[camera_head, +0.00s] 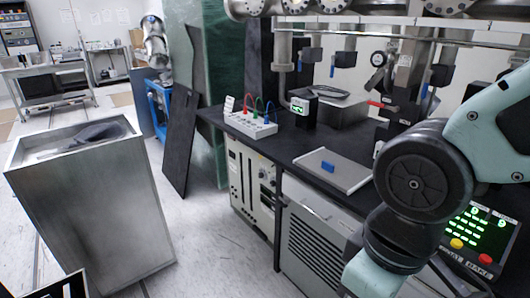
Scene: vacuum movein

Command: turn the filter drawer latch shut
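I cannot make out a filter drawer latch in this view. A beige instrument panel (246,180) with slots and a knob stands under the black bench. To its right is a grey louvred unit (315,248), partly hidden behind my teal arm. I cannot tell whether either one holds the filter drawer. My arm fills the right side, with its dark round joint in front of the bench. My gripper is not in view.
The black bench (290,146) carries a box with coloured leads (251,122), a small green display (299,108) and a tray (350,178) with a blue block (328,167). A lit control panel (474,238) is lower right. A metal bin (95,215) stands left; floor between is clear.

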